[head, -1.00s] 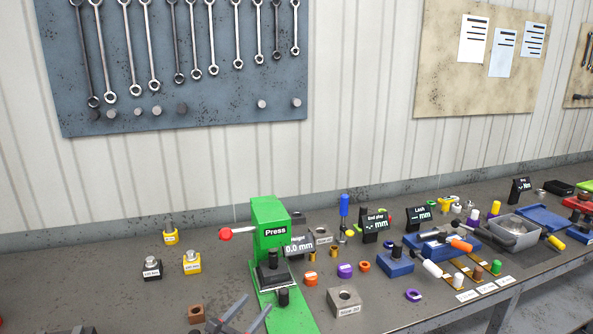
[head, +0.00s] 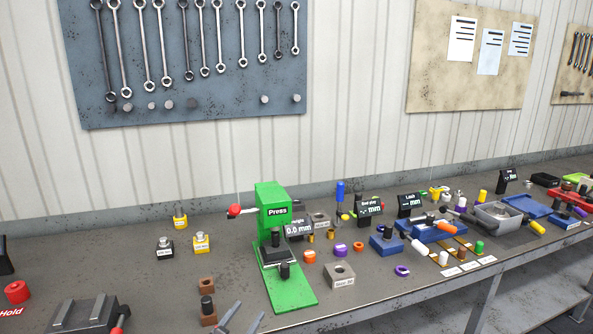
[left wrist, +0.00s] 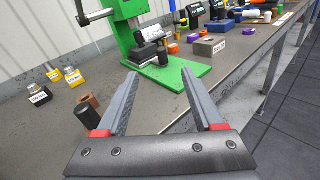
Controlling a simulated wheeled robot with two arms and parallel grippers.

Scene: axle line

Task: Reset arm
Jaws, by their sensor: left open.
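My left gripper (head: 243,318) shows at the bottom edge of the head view, in front of the green press (head: 290,283). In the left wrist view its two grey fingers (left wrist: 165,95) are spread apart with nothing between them. The green press (left wrist: 183,75) stands just beyond the fingertips there, with its red-knobbed lever (head: 235,210) at its left side in the head view. My right gripper is in neither view.
Brown and black blocks (head: 207,285) stand left of the press. Black and yellow weights (head: 201,243) are behind them. A grey fixture (head: 88,313) and a red knob (head: 17,292) are at left. Several small parts, tools and a grey tray (head: 497,215) fill the right side.

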